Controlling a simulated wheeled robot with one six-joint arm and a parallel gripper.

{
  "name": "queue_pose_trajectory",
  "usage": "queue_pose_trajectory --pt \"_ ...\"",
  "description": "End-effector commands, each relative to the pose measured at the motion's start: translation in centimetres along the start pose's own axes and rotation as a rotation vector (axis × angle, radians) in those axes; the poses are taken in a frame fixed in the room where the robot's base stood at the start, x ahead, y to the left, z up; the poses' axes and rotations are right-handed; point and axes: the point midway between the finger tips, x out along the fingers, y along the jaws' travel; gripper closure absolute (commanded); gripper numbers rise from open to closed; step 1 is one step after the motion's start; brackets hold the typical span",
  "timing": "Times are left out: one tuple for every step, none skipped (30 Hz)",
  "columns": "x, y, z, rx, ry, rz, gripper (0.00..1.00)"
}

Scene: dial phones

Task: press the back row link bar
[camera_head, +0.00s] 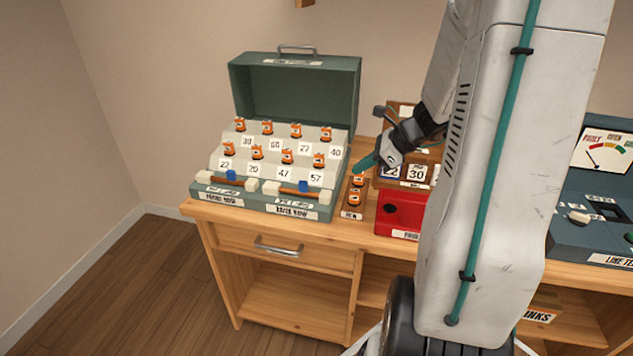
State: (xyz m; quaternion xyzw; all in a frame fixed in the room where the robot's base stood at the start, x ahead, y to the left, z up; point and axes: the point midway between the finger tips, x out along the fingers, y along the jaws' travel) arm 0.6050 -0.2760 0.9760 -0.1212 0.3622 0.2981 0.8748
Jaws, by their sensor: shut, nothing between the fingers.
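A green case (261,207) stands open on the desk, with two stepped rows of small orange items on numbered white tiers. The right bar (287,189) is above a label that seems to read "BACK ROW". The left bar (226,180) is above one that seems to read "FRONT ROW". My gripper (362,166) is shut and empty, with teal fingertips. In the picture it is right of the case, just above the small wooden tray, apart from both bars.
The small wooden tray (351,215), labelled "NEW", holds orange items right of the case. A red box (398,217) and a wooden rack with number cards (416,184) are beside it. A metered panel (592,215) is far right. My arm hides the desk's middle.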

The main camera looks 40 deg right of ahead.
Motion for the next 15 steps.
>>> queue_pose_trajectory --pt "0.0 0.0 0.0 -0.001 0.0 0.0 1.0" --pt "0.0 0.0 0.1 -0.002 0.0 0.0 1.0" --pt "0.0 0.0 0.1 -0.003 0.001 0.001 1.0" --pt "0.0 0.1 0.1 -0.004 0.001 0.001 1.0" --pt "0.0 0.1 0.1 -0.004 0.001 0.001 1.0" --pt "0.0 0.1 0.1 -0.005 0.001 0.002 1.0" --pt "0.1 0.1 0.1 -0.005 0.001 0.002 1.0" --pt "0.2 0.1 0.1 -0.005 0.001 0.002 1.0" --pt "0.4 0.1 0.1 -0.005 0.001 0.003 1.0" --pt "0.6 0.1 0.1 -0.005 0.001 0.003 1.0" --pt "0.9 0.1 0.1 -0.006 0.001 0.004 1.0" --pt "1.4 0.1 0.1 -0.007 0.002 0.005 1.0" --pt "1.9 0.2 0.1 -0.007 0.001 0.006 1.0" --pt "2.4 0.2 0.1 -0.006 0.001 0.007 1.0" --pt "3.1 0.2 0.1 -0.007 0.002 0.007 1.0"
